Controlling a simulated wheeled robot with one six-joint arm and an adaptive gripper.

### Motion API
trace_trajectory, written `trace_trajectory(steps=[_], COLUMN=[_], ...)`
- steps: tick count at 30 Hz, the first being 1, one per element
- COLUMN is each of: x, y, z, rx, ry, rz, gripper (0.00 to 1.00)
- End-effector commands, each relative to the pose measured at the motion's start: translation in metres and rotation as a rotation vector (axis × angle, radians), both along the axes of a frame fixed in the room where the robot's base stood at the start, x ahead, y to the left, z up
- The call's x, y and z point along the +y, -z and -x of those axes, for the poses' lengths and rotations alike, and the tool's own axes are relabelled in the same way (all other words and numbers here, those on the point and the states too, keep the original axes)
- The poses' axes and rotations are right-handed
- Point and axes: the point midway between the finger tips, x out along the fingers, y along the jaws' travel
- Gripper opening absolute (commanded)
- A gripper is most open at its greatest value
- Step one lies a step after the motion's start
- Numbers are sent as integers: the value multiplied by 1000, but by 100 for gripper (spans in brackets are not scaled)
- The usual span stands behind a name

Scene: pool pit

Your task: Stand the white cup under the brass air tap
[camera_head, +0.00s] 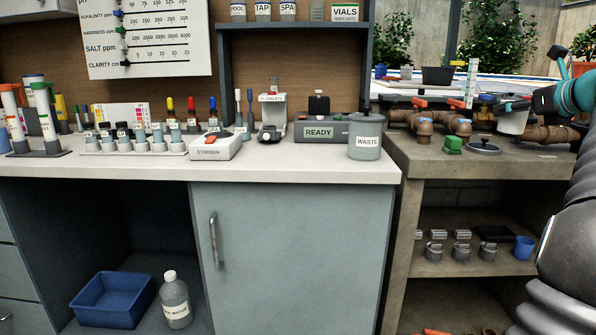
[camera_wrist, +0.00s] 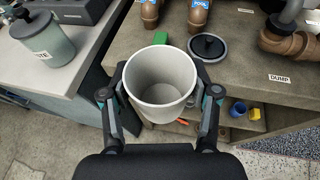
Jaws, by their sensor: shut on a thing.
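The white cup (camera_wrist: 160,103) is held between the two fingers of my gripper (camera_wrist: 160,85) in the wrist view. Its open mouth faces the camera and its inside looks empty. In the head view the cup (camera_head: 513,122) hangs at the right, over or near the pipe bench, with my gripper (camera_head: 535,103) at its right side. I cannot tell how far its base is above the bench. A small brass-coloured fitting (camera_head: 485,113) shows just left of the cup in the head view; I cannot tell whether it is the brass air tap.
Brown pipes with red handles (camera_head: 423,122) run along the stone bench (camera_head: 410,157). A green block (camera_head: 452,145) and a dark round lid (camera_head: 484,148) lie in front. A "DUMP" label (camera_wrist: 280,78) marks the bench. The waste pot (camera_head: 366,137) stands on the left counter.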

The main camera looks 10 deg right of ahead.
Motion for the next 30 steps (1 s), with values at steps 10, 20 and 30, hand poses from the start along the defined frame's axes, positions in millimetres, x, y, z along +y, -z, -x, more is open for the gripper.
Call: trace_trajectory(steps=[10,20,30], x=[12,63,156], y=[29,93,217], z=[6,0,-10], rx=[2,4,6], ry=[-26,-131,-327], rz=[-3,-6,-9], gripper=[37,37,37])
